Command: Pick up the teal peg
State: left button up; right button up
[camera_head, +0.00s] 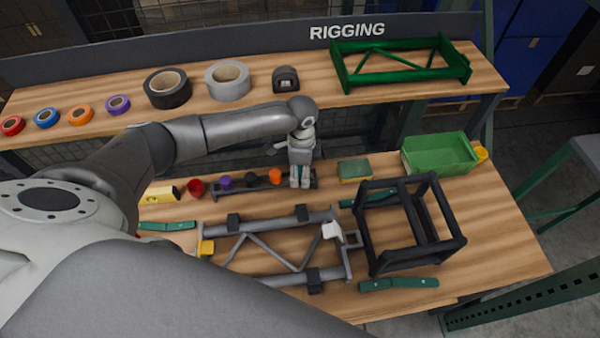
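My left gripper (300,183) points down over the right end of a dark peg rack (240,188) on the workbench. Its two fingers are close together, with a little dark teal showing between them. This may be the teal peg, but it is mostly hidden, and I cannot tell whether the fingers are closed on it. To the left stand an orange peg (275,176), a black peg (251,180), a purple peg (226,183) and a red piece (195,187). My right gripper is not in view.
A grey metal frame (262,226) with clamps lies in front of the rack. A black cube frame (411,225) and a green bin (440,153) stand at right. A green sponge-like block (354,170) is near the gripper. Tape rolls (228,81) line the shelf behind.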

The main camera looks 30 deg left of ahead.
pick_arm(q)
jog(key=c, duration=1.1)
jog(key=shift+r, duration=0.1)
jog(key=shift+w+r+b, duration=0.1)
jog(key=shift+r+b, duration=0.25)
jog(key=shift+r, duration=0.1)
notch_tip(320, 180, up, 2)
jog(key=shift+d+r+b, duration=0.15)
jog(key=shift+b, duration=0.35)
jog(key=s+d+r+p, duration=0.1)
jog(key=s+d+r, duration=0.1)
jog(key=r, duration=0.3)
jog(key=s+d+r+p, duration=0.1)
jog(key=s+d+r, duration=0.2)
jog(key=d+r, duration=0.2)
jog(key=s+d+r+p, duration=0.2)
jog(key=s+d+r, duration=0.1)
jog(key=d+r, duration=0.1)
jog(key=shift+s+r, duration=0.2)
jog(key=shift+r, duration=0.2)
